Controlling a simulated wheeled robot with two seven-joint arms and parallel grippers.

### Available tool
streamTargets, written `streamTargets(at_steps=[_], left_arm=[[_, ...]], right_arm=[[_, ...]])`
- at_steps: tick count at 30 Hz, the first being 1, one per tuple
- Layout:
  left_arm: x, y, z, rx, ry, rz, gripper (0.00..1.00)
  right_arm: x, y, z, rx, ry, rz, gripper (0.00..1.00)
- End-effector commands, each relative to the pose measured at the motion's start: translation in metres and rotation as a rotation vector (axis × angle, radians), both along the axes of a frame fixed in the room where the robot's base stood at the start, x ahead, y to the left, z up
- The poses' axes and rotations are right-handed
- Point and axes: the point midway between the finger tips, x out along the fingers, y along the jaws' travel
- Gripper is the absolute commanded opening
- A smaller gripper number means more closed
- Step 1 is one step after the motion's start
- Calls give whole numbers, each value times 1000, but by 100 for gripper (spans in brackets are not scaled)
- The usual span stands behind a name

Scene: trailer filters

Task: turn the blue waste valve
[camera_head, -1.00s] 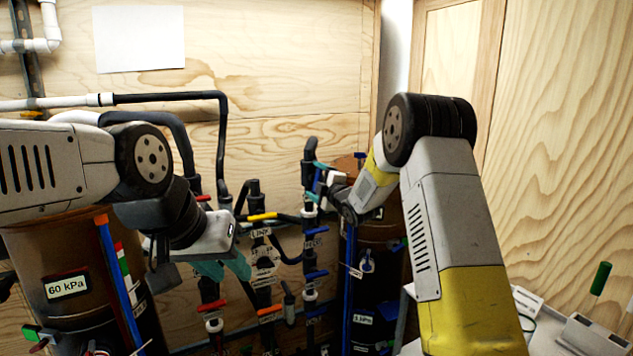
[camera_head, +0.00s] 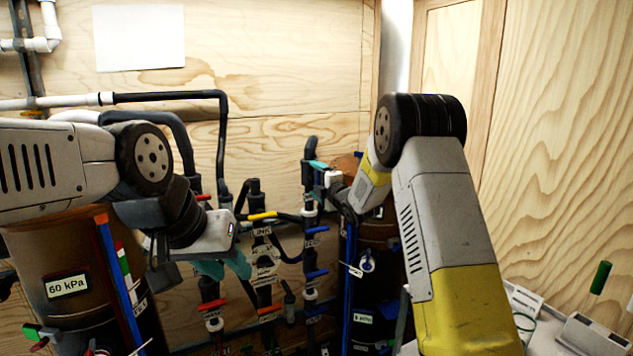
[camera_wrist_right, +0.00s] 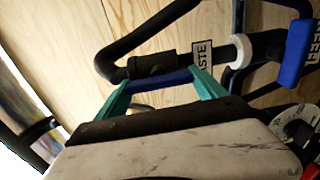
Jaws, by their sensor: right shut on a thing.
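The blue waste valve handle (camera_wrist_right: 160,80) lies between the two teal fingers of my right gripper (camera_wrist_right: 162,84) in the right wrist view. A label reading "ASTE" (camera_wrist_right: 203,56) stands on the dark pipe just beyond it. In the head view my right gripper (camera_head: 319,167) is at the top of the right-hand pipe column, with a teal finger lying nearly level; the handle there is mostly hidden by the gripper. My left gripper (camera_head: 226,267) hangs in front of the left pipes, and its finger gap is not clear.
Other valves crowd below: a yellow handle (camera_head: 262,216), a red handle (camera_head: 212,305) and a blue handle (camera_head: 316,274). A brown tank marked 60 kPa (camera_head: 40,250) stands left; a dark tank (camera_head: 375,290) stands behind the right pipes. A plywood wall (camera_head: 290,70) closes the back.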

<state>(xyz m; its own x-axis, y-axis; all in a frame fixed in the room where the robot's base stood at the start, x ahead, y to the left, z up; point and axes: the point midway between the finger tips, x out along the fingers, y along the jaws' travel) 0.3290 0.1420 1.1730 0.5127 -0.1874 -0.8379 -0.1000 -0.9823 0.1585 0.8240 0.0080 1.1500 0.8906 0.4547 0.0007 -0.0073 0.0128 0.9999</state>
Motion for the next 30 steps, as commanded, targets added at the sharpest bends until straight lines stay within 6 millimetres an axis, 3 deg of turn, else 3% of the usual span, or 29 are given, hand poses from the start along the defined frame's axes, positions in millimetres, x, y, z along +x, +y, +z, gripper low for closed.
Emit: streamTargets(at_steps=[2,3,5,14,24,30], left_arm=[[0,0,0,0,0,0,33],[0,0,0,0,0,0,33],[0,0,0,0,0,0,33],[0,0,0,0,0,0,33],[0,0,0,0,0,0,33],[0,0,0,0,0,0,33]], right_arm=[[0,0,-2,-5,2,1,40],[0,0,-2,-5,2,1,88],[0,0,-2,-4,1,1,100],[-3,-2,0,-2,1,0,100],[-50,-26,-1,-2,2,0,100],[-68,-35,-1,-3,2,0,100]])
